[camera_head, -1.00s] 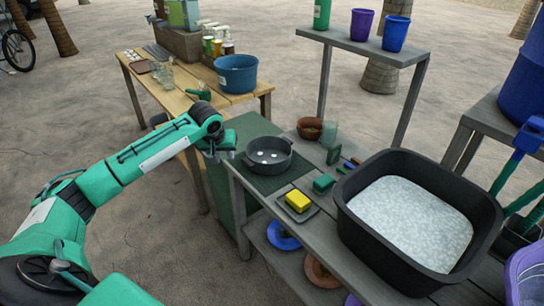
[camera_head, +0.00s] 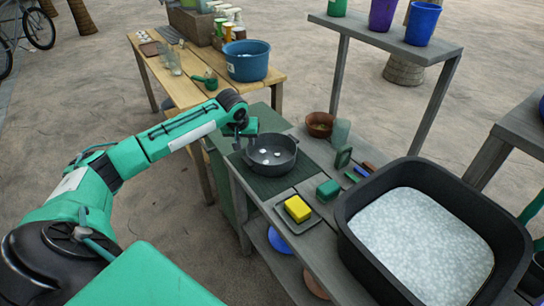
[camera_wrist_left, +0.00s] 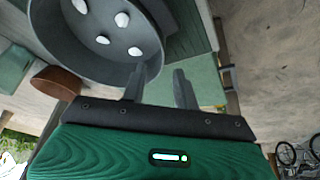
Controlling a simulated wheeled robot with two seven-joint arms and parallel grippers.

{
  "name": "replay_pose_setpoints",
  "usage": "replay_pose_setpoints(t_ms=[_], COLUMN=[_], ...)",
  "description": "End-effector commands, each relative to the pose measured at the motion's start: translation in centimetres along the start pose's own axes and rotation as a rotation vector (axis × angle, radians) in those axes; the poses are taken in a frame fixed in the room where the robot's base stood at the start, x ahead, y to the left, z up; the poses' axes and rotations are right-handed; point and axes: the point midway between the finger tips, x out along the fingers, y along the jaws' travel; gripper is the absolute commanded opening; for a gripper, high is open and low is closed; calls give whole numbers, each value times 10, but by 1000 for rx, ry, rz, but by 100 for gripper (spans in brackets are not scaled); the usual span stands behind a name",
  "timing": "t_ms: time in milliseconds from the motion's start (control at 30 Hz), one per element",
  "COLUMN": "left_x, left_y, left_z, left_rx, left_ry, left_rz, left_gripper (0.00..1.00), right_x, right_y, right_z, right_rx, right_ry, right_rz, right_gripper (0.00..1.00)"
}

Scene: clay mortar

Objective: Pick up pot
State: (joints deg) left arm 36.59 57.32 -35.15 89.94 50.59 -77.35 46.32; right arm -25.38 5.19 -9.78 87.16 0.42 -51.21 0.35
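The pot (camera_head: 270,157) is a dark grey round pan with several small white pieces inside. It stands on a dark green mat on the grey bench. My left gripper (camera_head: 244,138) is at the pot's far left rim in the head view. In the left wrist view the two fingers (camera_wrist_left: 160,86) are apart, with green surface showing between them. The pot's wall (camera_wrist_left: 75,57) is right beside the left finger there; whether they touch I cannot tell. My right gripper is not in view.
A yellow sponge (camera_head: 297,208) on a small tray and a green block (camera_head: 328,190) lie near the pot. A brown bowl (camera_head: 319,124) and a glass (camera_head: 341,131) stand behind. A large black tub (camera_head: 350,225) fills the right. A wooden table (camera_head: 180,85) holds a blue bucket (camera_head: 247,62).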

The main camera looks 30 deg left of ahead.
Motion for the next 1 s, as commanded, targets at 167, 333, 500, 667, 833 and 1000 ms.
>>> replay_pose_setpoints(t_ms=[167,333,500,667,833,1000], left_x=[12,35,56,61,61,61], left_y=[0,1,1,1,1,1], left_z=[0,2,2,2,2,2], left_rx=[-1,-1,0,1,1,0], left_ry=[0,-2,1,1,1,1], left_rz=[1,0,1,0,0,0], left_gripper=[30,30,30,30,22,0], right_x=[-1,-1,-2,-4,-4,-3], right_y=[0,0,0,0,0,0], right_z=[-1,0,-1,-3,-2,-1], right_rx=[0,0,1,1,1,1], right_ry=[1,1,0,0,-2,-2], right_rz=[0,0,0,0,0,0], right_gripper=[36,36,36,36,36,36])
